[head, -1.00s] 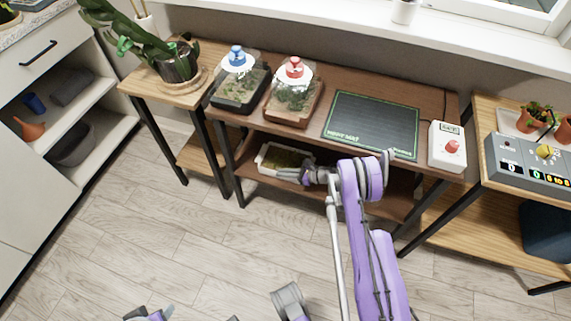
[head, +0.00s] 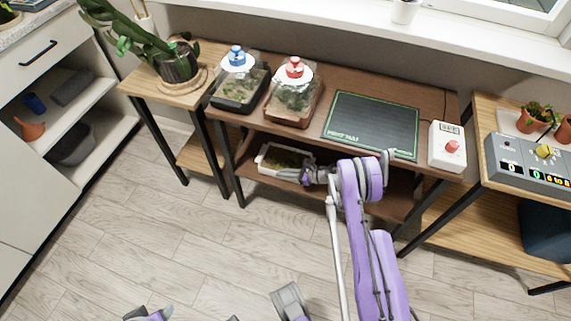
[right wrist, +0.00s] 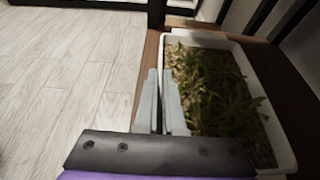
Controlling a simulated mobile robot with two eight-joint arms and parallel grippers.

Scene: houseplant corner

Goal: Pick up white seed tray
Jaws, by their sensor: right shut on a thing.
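The white seed tray (head: 262,166), filled with soil and green seedlings, is on the lower shelf of the dark wood bench, at its left end. It also shows in the right wrist view (right wrist: 284,148), where its near left rim runs by my fingers. My right gripper (head: 285,174) reaches in under the bench top from the right and is shut on the tray's rim. In the right wrist view my right gripper (right wrist: 160,82) has its fingers close together at that rim. The tray's right part is hidden behind my gripper.
The bench top (head: 335,78) overhangs the shelf and carries two lidded terrariums, a dark mat (head: 372,124) and a white control box (head: 447,146). A table leg (head: 229,170) stands just left of the tray. The floor in front is clear.

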